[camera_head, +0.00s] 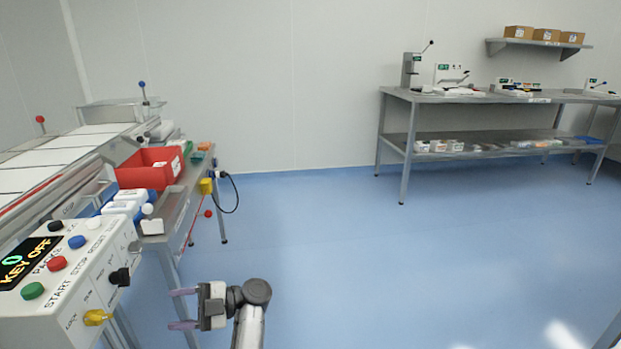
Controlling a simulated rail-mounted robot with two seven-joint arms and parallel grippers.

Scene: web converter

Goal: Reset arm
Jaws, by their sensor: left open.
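My left gripper (184,308) is low in the picture, right of the control box. Its two purple-tinted fingers point left and are apart, with nothing between them. It is over the blue floor beside the side table's legs. My right gripper is not in view. The control box (62,277) stands at the lower left, with a display reading "KEY OFF", coloured buttons and a yellow key-like knob on its front.
A red bin (150,168) and blue-and-white containers sit on a narrow side table (185,205) beside the machine. A metal workbench (430,97) with devices stands at the back right. The blue floor (340,240) between is clear.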

